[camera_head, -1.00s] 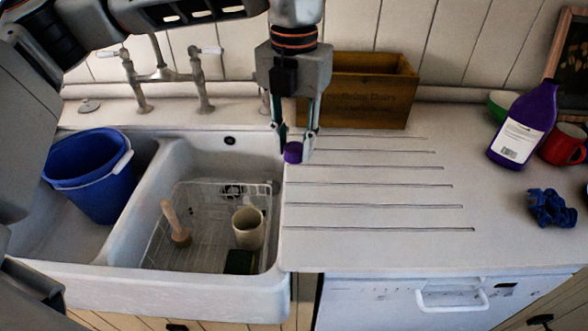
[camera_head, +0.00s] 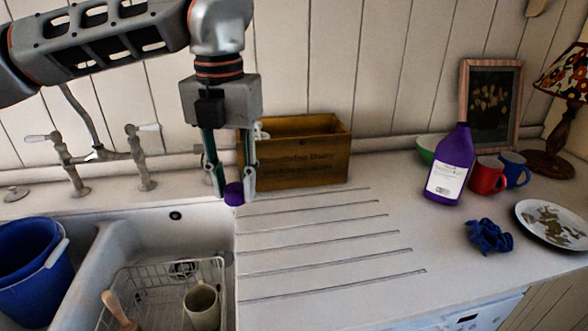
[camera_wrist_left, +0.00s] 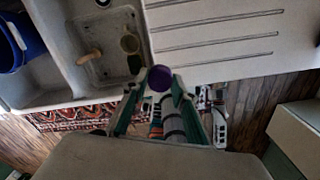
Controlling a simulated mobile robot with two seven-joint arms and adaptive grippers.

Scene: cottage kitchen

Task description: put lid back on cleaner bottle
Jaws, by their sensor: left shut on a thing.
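The purple lid (camera_head: 234,194) is between the fingertips of my left gripper (camera_head: 233,190), which is shut on it. The gripper points down and holds the lid above the counter near the sink's right edge. In the left wrist view the lid (camera_wrist_left: 160,78) shows as a round purple disc between the fingers. The purple cleaner bottle (camera_head: 451,165) with a white label stands upright on the counter to the right, well apart from the gripper. My right gripper is not in view.
A wooden box (camera_head: 300,155) stands behind the gripper. Around the bottle are a green bowl (camera_head: 427,150), a red mug (camera_head: 486,176), a blue mug (camera_head: 513,168), a blue cloth (camera_head: 489,237) and a plate (camera_head: 535,212). The grooved drainboard (camera_head: 320,235) is clear.

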